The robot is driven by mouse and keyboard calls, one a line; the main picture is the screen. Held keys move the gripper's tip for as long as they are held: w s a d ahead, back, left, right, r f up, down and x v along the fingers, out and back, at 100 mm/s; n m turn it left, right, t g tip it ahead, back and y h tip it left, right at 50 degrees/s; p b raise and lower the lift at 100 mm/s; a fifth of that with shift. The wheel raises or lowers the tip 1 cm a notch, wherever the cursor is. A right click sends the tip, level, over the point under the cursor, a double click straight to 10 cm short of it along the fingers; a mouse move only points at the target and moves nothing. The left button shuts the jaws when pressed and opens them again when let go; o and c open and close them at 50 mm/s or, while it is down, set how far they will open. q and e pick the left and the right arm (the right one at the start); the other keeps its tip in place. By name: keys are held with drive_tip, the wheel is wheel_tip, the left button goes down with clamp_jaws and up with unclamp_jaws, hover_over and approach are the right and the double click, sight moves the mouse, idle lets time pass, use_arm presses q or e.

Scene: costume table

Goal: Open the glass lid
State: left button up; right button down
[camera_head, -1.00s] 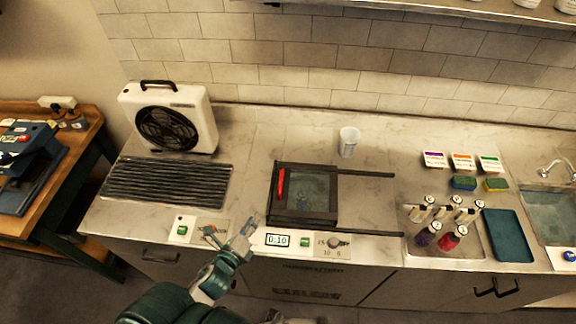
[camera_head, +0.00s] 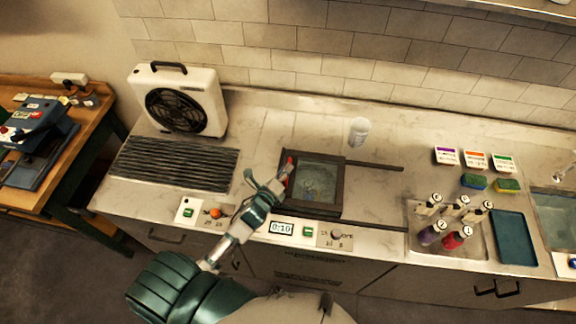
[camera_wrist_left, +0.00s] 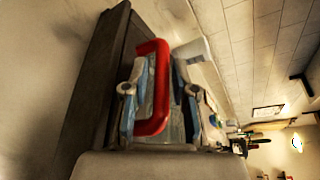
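The glass lid (camera_head: 318,180) lies flat and closed, a dark-framed pane over a basin in the counter. Its red handle (camera_head: 290,168) is on the lid's left side, partly hidden by my gripper in the head view. My left gripper (camera_head: 280,180) is at this handle. In the left wrist view the red handle (camera_wrist_left: 157,85) lies between the two spread fingers of the left gripper (camera_wrist_left: 160,100). The fingers look open around it, with no clear grip seen. My right gripper is not in view.
Two dark rails (camera_head: 375,225) run right from the lid. A control panel with a timer (camera_head: 282,228) is in front. A fan (camera_head: 182,100) and a grille (camera_head: 175,165) are left; bottles (camera_head: 452,236) and a blue tray (camera_head: 514,238) right.

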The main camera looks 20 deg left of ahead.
sight(314, 176)
use_arm(q)
drive_tip(key=shift+x, duration=0.95)
drive_tip(key=shift+w+f, duration=0.1)
drive_tip(key=shift+w, duration=0.15)
clamp_jaws()
drive_tip(key=d, duration=0.3)
drive_tip(key=w+d, duration=0.1)
drive_tip(key=d, duration=0.2)
drive_tip(key=w+d+p, duration=0.1)
drive_tip(key=d, duration=0.2)
drive_tip(key=shift+w+d, duration=0.1)
drive_tip(key=shift+w, duration=0.15)
drive_tip(key=w+d, duration=0.1)
drive_tip(key=d, duration=0.2)
drive_tip(key=w+d+b, duration=0.1)
drive_tip(key=d, duration=0.3)
drive_tip(key=w+d, duration=0.1)
drive_tip(key=d, duration=0.3)
drive_tip(key=shift+w+d, duration=0.15)
drive_tip(key=shift+d, duration=0.1)
unclamp_jaws()
